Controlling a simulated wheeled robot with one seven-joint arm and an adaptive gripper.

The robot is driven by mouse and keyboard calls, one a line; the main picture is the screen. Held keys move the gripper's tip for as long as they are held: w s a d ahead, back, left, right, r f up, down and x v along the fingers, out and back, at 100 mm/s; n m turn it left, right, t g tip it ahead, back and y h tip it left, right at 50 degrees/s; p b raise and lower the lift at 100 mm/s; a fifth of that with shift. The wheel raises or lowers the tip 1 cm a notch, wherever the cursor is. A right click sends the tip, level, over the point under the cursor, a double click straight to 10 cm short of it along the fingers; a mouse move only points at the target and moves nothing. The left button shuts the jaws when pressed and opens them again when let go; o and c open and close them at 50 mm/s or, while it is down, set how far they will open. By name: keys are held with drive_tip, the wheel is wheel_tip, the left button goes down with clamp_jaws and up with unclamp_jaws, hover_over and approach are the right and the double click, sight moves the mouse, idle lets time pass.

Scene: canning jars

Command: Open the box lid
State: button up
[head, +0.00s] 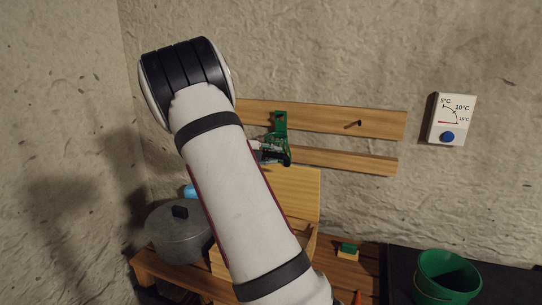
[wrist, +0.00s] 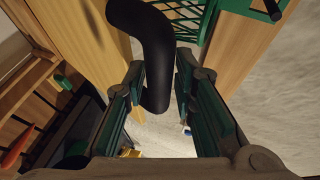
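The wooden box (head: 225,262) is on the wooden bench in the head view, largely hidden behind my arm. A pale wooden panel (head: 297,188) stands steeply upright at its back and looks like its raised lid; its hinge is hidden. My gripper (head: 272,152) is above this panel, close to the wall rails, and partly hidden by my arm. In the wrist view my gripper (wrist: 160,82) has its two fingers apart. A black curved handle (wrist: 152,50) runs between them; I cannot tell whether they touch it.
A green tool (head: 281,122) hangs at the upper wall rail (head: 340,118). A grey lidded pot (head: 177,232) is at left, a green bucket (head: 446,277) at right. A green-topped block (head: 348,250) lies on the bench. A wall thermometer (head: 452,119) is at upper right.

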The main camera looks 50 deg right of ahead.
drive_tip(key=v, duration=1.2)
drive_tip(key=shift+f, duration=0.1)
drive_tip(key=c, duration=0.4)
drive_tip(key=f+m+g+b, duration=0.1)
drive_tip(key=f, duration=0.1)
drive_tip(key=w+f+m+g+h+b, duration=0.1)
drive_tip(key=f+m+g+b, duration=0.1)
drive_tip(key=f, duration=0.1)
drive_tip(key=f+m+g+h+b, duration=0.1)
drive_tip(key=f+m+b, duration=0.1)
drive_tip(key=f, duration=0.1)
drive_tip(key=shift+w+a+f+g, duration=0.2)
drive_tip(key=shift+w+f+g, duration=0.05)
drive_tip(key=shift+g, duration=0.15)
clamp_jaws()
drive_tip(key=a+f+m+g+h+b, duration=0.3)
drive_tip(key=f+m+g+b, duration=0.1)
drive_tip(key=m+g, duration=0.15)
drive_tip(key=s+d+r+p, duration=0.2)
drive_tip(key=d+r, duration=0.3)
drive_tip(key=d, duration=0.6)
drive_tip(key=shift+s+r+p, duration=0.3)
drive_tip(key=shift+s+p, duration=0.1)
